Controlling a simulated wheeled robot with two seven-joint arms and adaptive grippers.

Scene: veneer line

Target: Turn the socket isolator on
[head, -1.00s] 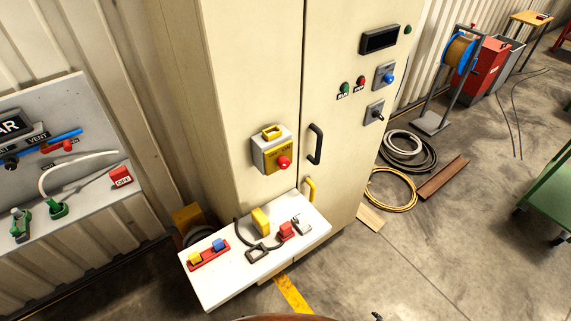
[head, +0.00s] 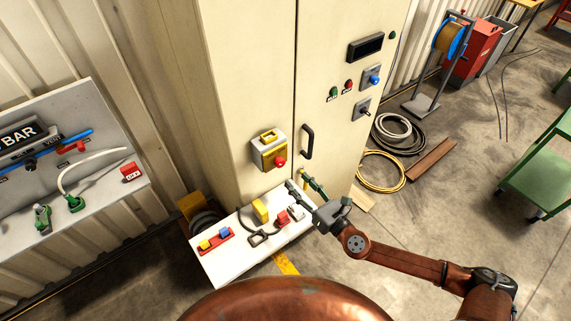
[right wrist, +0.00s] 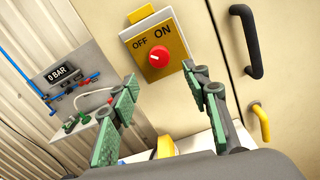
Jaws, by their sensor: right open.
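A grey isolator box (head: 257,158) with a yellow plate and a round red knob (head: 279,162) is on the front of the cream cabinet. In the right wrist view its yellow plate (right wrist: 173,42) reads OFF and ON, and the red knob (right wrist: 160,57) has a small pale mark left of its middle; I cannot tell its setting for sure. My right gripper (head: 297,181) is open and empty, below and to the right of the isolator, apart from it. In the right wrist view the green-padded fingers (right wrist: 160,76) stand wide apart, with the knob between and beyond their tips. My left gripper is not in view.
A black handle (head: 308,142) is right of the isolator, and a yellow handle (right wrist: 260,123) is lower. A white shelf (head: 222,268) with yellow, red and blue parts juts out below. A gauge panel (head: 105,190) is at left. Cables lie on the floor at right.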

